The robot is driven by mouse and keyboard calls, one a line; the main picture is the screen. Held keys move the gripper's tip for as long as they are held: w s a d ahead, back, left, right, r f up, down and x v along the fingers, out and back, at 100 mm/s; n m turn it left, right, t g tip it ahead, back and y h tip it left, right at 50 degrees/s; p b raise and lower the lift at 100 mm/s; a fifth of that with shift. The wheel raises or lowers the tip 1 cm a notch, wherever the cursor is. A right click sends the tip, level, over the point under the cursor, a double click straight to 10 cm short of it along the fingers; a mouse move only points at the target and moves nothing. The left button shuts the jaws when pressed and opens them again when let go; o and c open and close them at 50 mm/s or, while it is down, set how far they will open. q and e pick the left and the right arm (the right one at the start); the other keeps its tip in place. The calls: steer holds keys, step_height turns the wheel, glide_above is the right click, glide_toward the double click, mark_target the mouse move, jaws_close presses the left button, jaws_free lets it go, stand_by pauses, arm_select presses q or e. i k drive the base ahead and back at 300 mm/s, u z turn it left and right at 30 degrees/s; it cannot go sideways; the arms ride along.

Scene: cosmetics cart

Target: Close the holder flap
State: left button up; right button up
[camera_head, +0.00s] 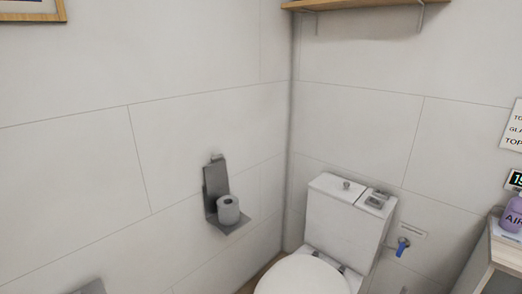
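A grey metal toilet paper holder (211,188) is fixed to the tiled wall left of the corner. A tall grey plate stands up against the wall, and a flat grey ledge (236,228) juts out at the bottom. A toilet paper roll (228,211) sits in front of the plate, above the ledge, with its upper side uncovered. The upright plate looks like the raised flap, but its hinge is too small to make out. Neither of my grippers is in view.
A white toilet (343,222) stands right of the corner, with small grey items on its tank. A wooden shelf (366,3) is above. A wooden cabinet (504,249) with a purple bottle (511,214) is at right. The wall around the holder is clear.

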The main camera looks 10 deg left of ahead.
mark_target(215, 174)
steer(key=u, duration=0.2)
steer(key=i, duration=1.1)
steer(key=u, duration=0.65)
